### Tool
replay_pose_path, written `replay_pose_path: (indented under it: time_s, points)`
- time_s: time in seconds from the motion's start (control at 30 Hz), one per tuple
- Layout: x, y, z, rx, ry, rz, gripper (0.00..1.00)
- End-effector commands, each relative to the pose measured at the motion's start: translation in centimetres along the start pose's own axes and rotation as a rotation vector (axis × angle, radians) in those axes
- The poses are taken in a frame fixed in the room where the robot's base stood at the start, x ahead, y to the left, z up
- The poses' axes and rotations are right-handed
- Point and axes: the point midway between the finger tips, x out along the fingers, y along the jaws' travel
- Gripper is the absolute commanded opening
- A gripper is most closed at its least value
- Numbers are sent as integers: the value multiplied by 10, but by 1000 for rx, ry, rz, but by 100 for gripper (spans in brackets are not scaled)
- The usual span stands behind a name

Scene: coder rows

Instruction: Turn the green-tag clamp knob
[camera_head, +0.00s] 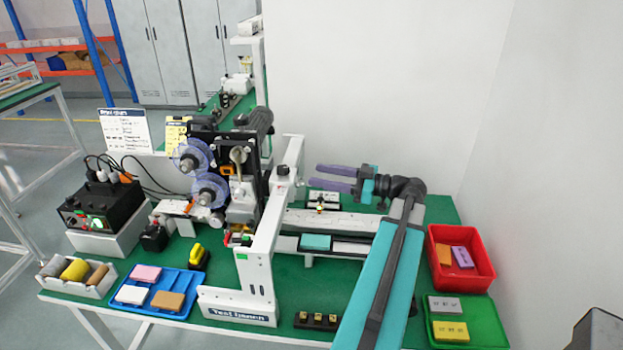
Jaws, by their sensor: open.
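My gripper (316,176) is open and empty, with its two purple fingers pointing left. It is above the right part of the bench, a short gap to the right of the white upright frame (264,245). A small round dark knob-like part (282,170) sits near the top of that frame, left of my fingertips. A small green tag (243,257) shows on the left side of the frame, lower down. A pale lever-like knob (238,156) stands on the black machine (228,172) behind the frame. I cannot tell which knob the green tag marks.
A red bin (483,235) and a green tray (490,323) stand on the right. A blue tray (190,303) with blocks and a black power box (95,207) are on the left. A white rail (340,222) runs below my gripper. A white wall rises behind.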

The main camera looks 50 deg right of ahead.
Motion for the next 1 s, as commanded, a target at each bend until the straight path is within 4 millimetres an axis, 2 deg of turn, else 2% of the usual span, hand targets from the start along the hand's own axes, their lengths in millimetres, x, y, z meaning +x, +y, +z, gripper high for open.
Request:
replay_pose_path:
  time_s: [0.2,0.67,1.0]
  points:
    - [-12,0,0,0,0,0,48]
    - [-12,1,2,0,1,-5,48]
    - [-13,14,7,-3,3,-71,48]
